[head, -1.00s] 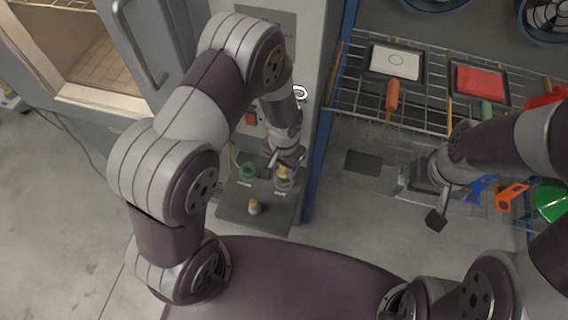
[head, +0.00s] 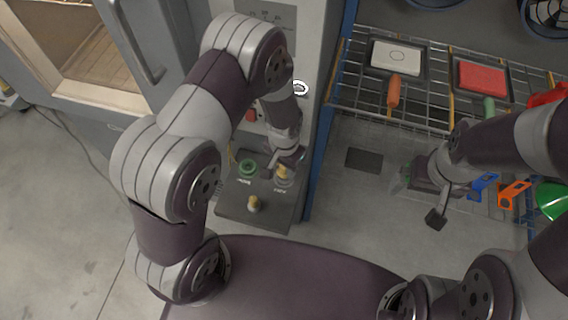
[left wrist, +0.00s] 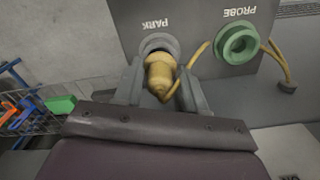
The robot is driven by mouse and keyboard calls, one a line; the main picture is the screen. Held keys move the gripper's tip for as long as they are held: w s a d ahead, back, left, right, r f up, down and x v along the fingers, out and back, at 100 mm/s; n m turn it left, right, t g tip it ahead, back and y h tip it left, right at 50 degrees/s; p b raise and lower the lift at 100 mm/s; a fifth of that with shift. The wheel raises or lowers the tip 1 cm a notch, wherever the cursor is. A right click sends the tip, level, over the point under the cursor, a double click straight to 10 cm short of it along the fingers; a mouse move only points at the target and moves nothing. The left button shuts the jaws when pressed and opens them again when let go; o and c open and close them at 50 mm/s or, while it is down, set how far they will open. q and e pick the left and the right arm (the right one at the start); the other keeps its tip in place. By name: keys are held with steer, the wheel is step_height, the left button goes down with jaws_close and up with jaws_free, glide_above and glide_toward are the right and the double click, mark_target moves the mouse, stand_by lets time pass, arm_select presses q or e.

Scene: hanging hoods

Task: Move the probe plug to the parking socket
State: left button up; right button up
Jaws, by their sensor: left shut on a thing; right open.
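The yellow probe plug (left wrist: 160,76) sits at the grey parking socket (left wrist: 157,44) under the PARK label in the left wrist view, its tip at or in the socket; how deep I cannot tell. My left gripper (left wrist: 160,92) is shut on the plug, one finger on each side. In the head view the plug (head: 283,172) shows below my left gripper (head: 287,162). The green PROBE socket (left wrist: 237,44) is empty and also shows in the head view (head: 247,167). My right gripper (head: 422,200) is open and empty, over the floor at right.
A yellow cable (left wrist: 196,55) runs from the plug behind the PROBE socket to a fitting. A wire rack (head: 425,104) with trays is at right, beside a blue post (head: 324,140).

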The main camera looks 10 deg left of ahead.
arm_select(q)
steer(key=shift+f+b, duration=0.4)
steer(key=shift+f, duration=0.3)
steer(key=o, duration=1.2)
steer(key=shift+c, duration=0.2)
step_height(320, 180, up, 13)
steer(key=shift+f+p, duration=0.15)
steer(key=shift+p, duration=0.25)
steer(key=s+a+r+n+t+p, duration=0.1)
steer(key=s+a+r+n+p, duration=0.2)
steer(key=s+a+r, duration=0.4)
step_height(320, 180, up, 3)
steer(key=shift+s+r+n, duration=0.15)
steer(key=shift+s+n, duration=0.35)
steer(key=shift+s, duration=0.25)
